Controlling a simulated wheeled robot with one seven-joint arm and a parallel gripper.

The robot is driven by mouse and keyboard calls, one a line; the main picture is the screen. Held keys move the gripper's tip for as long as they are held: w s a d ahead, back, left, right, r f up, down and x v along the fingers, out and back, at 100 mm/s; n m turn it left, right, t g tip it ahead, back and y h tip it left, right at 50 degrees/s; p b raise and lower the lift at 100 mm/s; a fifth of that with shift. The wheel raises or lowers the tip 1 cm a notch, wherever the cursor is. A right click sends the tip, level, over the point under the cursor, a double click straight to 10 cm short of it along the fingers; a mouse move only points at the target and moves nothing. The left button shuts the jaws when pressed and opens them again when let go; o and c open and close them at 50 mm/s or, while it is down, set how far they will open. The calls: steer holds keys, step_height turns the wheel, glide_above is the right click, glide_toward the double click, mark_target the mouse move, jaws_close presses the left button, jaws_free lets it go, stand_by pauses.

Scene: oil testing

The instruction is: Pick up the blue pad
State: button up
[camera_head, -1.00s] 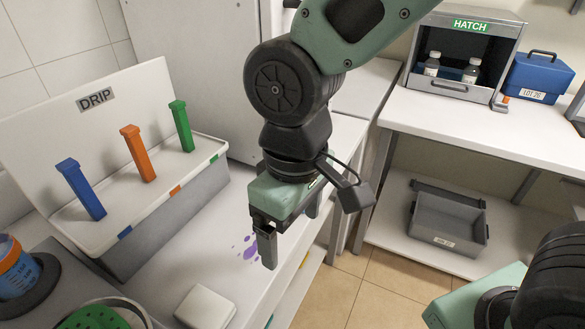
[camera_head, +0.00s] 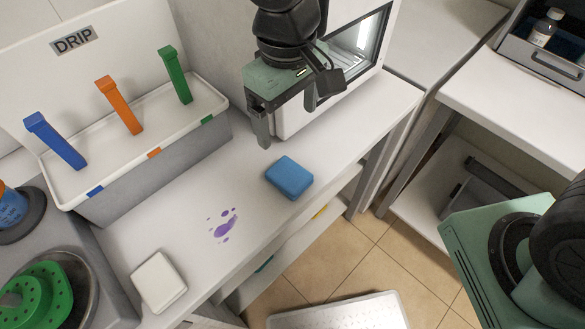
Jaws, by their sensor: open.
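The blue pad (camera_head: 289,178) is a small rounded block. It lies flat on the white counter (camera_head: 240,170), near its front edge and right of a purple stain. My gripper (camera_head: 286,122) is above the counter, up and slightly left of the pad in the picture. Its jaws are open with nothing between them, and it is apart from the pad. The whole top of the pad shows.
The DRIP box (camera_head: 140,180) with blue, orange and green sticks stands at the left. A purple stain (camera_head: 223,225) and a white pad (camera_head: 158,282) are on the counter. A lit cabinet (camera_head: 350,55) stands close behind my gripper. Counter around the blue pad is clear.

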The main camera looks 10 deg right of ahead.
mark_target(289, 174)
step_height(289, 174, down, 15)
steer(key=shift+f+p, duration=0.15)
steer(key=shift+p, duration=0.65)
steer(key=c, duration=1)
